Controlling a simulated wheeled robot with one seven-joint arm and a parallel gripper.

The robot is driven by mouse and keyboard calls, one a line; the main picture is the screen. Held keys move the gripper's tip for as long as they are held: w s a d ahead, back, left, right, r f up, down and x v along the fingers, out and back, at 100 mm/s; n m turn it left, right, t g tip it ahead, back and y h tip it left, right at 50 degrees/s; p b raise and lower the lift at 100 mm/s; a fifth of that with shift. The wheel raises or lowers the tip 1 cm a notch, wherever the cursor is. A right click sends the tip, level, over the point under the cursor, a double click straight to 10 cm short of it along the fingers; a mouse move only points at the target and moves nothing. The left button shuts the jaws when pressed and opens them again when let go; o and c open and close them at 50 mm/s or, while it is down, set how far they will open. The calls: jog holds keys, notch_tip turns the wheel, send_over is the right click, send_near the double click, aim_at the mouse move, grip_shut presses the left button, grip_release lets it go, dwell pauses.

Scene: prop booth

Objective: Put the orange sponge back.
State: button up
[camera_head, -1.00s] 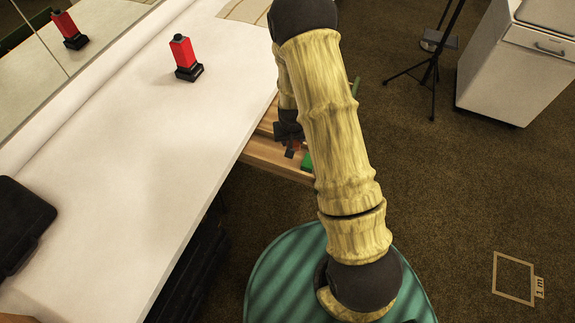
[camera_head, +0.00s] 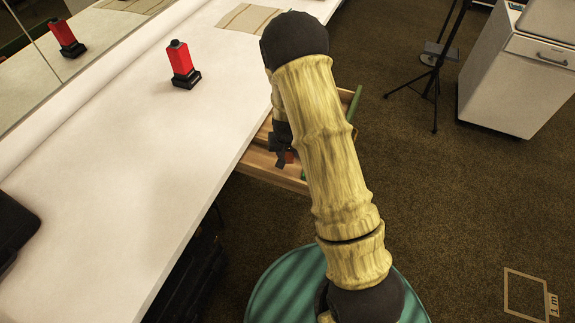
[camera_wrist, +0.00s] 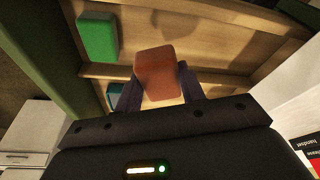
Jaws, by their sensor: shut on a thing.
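The orange sponge (camera_wrist: 160,72) is between the two dark fingers of my gripper (camera_wrist: 158,92) in the wrist view, and the gripper is shut on it. In the wrist view the drawer (camera_wrist: 225,75) has wooden dividers. A green block (camera_wrist: 97,36) lies in one compartment and a teal block (camera_wrist: 113,94) in another, partly hidden by a finger. I cannot tell whether the sponge touches the drawer floor.
The drawer's green front (camera_wrist: 42,35) is at the left in the wrist view. The white counter (camera_head: 130,150) runs beside the drawer. A red bottle-like object on a black base (camera_head: 181,66) and a striped mat (camera_head: 248,18) are on it. A tripod (camera_head: 437,80) and white cabinet (camera_head: 510,85) stand right.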

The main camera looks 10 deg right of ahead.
aim_at(287, 167)
jog(key=shift+f, duration=1.3)
jog(key=shift+f, duration=0.1)
jog(key=shift+f, duration=1.75)
jog(key=shift+f, duration=0.2)
jog(key=o, duration=1)
jog(key=shift+o, duration=0.2)
jog(key=shift+r, duration=0.1)
jog(key=v, duration=1.2)
jog(key=shift+r+p, duration=0.1)
jog(key=shift+p, duration=0.25)
